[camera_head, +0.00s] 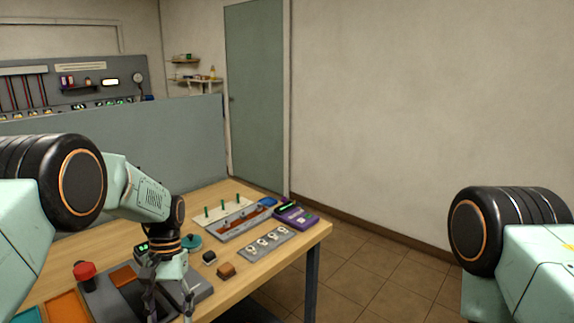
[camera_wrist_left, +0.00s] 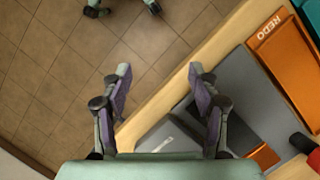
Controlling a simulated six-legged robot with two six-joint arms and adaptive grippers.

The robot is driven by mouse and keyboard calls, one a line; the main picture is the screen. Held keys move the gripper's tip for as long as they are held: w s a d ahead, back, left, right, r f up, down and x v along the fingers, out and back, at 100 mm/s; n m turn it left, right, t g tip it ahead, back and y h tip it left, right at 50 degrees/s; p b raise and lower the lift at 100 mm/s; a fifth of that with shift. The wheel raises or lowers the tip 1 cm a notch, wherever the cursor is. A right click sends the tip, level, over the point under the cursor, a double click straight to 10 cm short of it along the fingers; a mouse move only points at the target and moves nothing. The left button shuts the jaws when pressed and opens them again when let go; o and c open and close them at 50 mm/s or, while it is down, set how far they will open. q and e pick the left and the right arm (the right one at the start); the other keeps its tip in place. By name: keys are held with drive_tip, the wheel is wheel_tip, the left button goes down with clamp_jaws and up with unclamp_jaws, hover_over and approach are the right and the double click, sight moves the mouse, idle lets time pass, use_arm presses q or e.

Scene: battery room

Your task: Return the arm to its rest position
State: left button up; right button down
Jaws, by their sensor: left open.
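My left gripper (camera_head: 169,303) is at the lower left of the head view, above the near edge of the wooden table (camera_head: 315,233). In the left wrist view the left gripper (camera_wrist_left: 158,74) has its two fingers spread wide with nothing between them. The gap between the fingers lies over the table edge and the tiled floor. My left arm (camera_head: 143,190) reaches in from the left and bends down to the gripper. My right arm (camera_head: 510,240) shows only in part at the right edge, and its gripper is out of view.
On the table are a red button (camera_head: 85,272), an orange tray (camera_head: 68,308), a grey plate with round fittings (camera_head: 258,245), a purple device (camera_head: 295,215) and small blocks. A grey partition (camera_head: 160,150) stands behind. Tiled floor (camera_head: 375,285) is open to the right.

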use_arm(q)
drive_tip(key=s+d+f+t+b, duration=0.1)
drive_tip(key=s+f+b, duration=0.2)
drive_tip(key=s+f, duration=0.65)
drive_tip(key=s+f+t+b, duration=0.1)
drive_tip(key=s+f+b, duration=0.35)
drive_tip(key=f, duration=0.85)
drive_tip(key=s+f+t+b, duration=0.1)
drive_tip(key=s+f, duration=0.1)
drive_tip(key=s, duration=0.8)
drive_tip(key=s+f+t+b, duration=0.1)
drive_tip(key=s+f+b, duration=0.1)
drive_tip(key=s, duration=0.9)
drive_tip(key=shift+d+b, duration=0.3)
drive_tip(key=shift+d, duration=0.15)
drive_tip(key=shift+s+f, duration=0.1)
